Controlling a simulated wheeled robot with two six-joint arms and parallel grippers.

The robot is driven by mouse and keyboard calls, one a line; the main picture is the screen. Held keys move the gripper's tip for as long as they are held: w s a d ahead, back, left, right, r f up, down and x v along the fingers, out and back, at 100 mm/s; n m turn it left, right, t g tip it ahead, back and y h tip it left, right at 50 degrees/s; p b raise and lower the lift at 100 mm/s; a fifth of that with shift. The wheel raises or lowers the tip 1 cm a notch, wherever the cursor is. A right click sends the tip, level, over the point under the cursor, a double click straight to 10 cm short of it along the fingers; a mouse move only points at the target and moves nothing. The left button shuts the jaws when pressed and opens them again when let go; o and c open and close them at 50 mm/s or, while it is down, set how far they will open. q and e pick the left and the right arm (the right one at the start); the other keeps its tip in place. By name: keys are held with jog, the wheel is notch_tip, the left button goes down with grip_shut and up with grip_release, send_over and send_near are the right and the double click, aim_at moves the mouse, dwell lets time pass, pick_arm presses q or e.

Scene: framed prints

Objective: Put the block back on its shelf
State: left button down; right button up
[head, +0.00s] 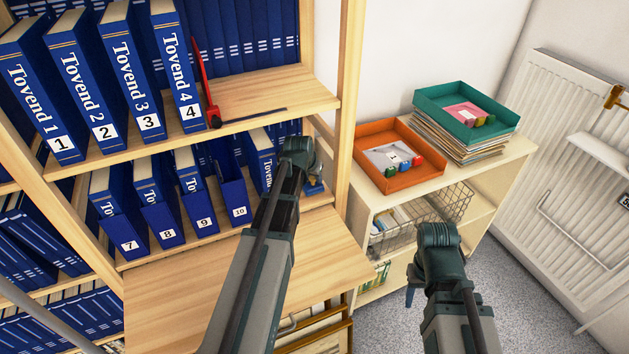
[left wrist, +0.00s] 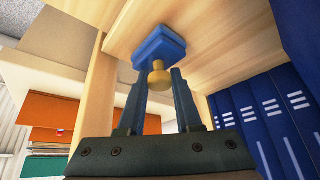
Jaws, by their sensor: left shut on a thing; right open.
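The blue block (left wrist: 160,48) with a yellow knob shows in the left wrist view, where the picture appears upside down. My left gripper (left wrist: 160,76) is shut on the knob, with a finger on each side of it. The block is against or very close to the wooden shelf board (left wrist: 205,45); I cannot tell whether it touches. In the head view my left gripper (head: 312,172) reaches into the right end of the lower book shelf (head: 318,200), and my wrist mostly hides the block. My right gripper (head: 411,288) is open and empty, low before the cream cabinet.
Blue numbered binders (head: 170,75) fill much of the upper shelf, beside a red object (head: 206,90). More binders (head: 200,205) line the lower shelf left of my gripper. An orange tray (head: 372,172) and a teal tray (head: 440,96) sit on the cabinet (head: 505,165).

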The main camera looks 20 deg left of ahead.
pick_arm(q)
jog(key=shift+f, duration=0.1)
jog(key=c, duration=0.6)
grip_release()
jog(key=shift+s+r+p, duration=0.2)
jog(key=shift+r+p, duration=0.25)
jog(key=shift+r, duration=0.15)
jog(key=p+v, duration=0.9)
jog(key=v, duration=0.2)
jog(key=shift+p, duration=0.3)
jog(key=shift+d, duration=0.15)
